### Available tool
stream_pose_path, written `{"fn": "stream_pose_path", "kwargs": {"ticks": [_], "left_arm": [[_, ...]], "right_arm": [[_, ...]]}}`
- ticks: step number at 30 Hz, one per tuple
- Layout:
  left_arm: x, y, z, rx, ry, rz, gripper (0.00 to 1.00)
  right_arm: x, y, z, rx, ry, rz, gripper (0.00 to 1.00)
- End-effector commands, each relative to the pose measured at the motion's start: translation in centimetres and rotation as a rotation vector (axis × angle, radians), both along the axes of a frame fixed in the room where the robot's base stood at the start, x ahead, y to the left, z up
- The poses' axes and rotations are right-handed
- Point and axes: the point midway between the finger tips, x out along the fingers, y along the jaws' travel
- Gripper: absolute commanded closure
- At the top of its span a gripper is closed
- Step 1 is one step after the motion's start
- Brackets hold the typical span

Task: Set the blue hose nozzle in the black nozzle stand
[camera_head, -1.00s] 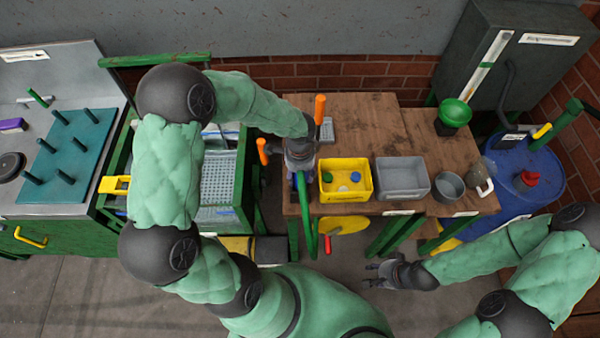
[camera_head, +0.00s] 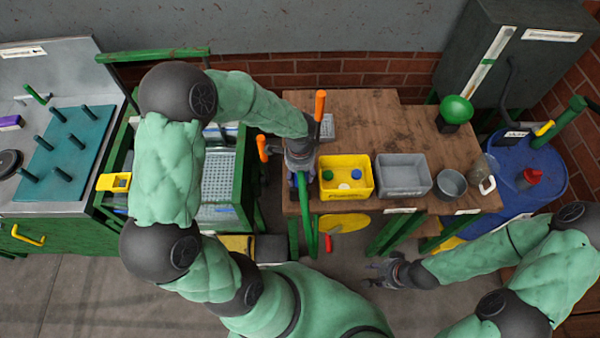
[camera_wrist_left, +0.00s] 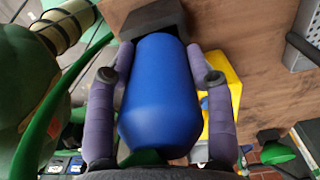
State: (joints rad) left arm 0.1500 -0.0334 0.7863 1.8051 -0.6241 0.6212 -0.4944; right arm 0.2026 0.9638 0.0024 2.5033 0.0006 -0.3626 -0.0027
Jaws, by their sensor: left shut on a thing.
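The blue hose nozzle (camera_wrist_left: 160,95) fills the middle of the left wrist view, between the two purple fingers of my left gripper (camera_wrist_left: 163,90), which is shut on it. A black block (camera_wrist_left: 152,18), which looks like the nozzle stand, is at the nozzle's far end. I cannot tell whether the nozzle is inside it or only in front of it. In the head view my left gripper (camera_head: 300,180) is over the left end of the wooden table, and its arm hides the nozzle and stand. My right gripper (camera_head: 370,273) is open and empty, in front of the table.
A yellow bin (camera_head: 345,192) with round caps is just right of my left gripper. An orange-handled tool (camera_head: 320,104) stands behind the left wrist. The table's back middle is clear.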

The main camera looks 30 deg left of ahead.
Motion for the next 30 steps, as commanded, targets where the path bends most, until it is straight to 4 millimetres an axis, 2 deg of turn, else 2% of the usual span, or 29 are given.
{"fn": "stream_pose_path", "kwargs": {"ticks": [30], "left_arm": [[0.03, 0.01, -0.83, 0.001, -0.001, 0.0, 0.7]], "right_arm": [[0.01, 0.0, -0.69, 0.0, 0.0, 0.0, 0.6]]}}
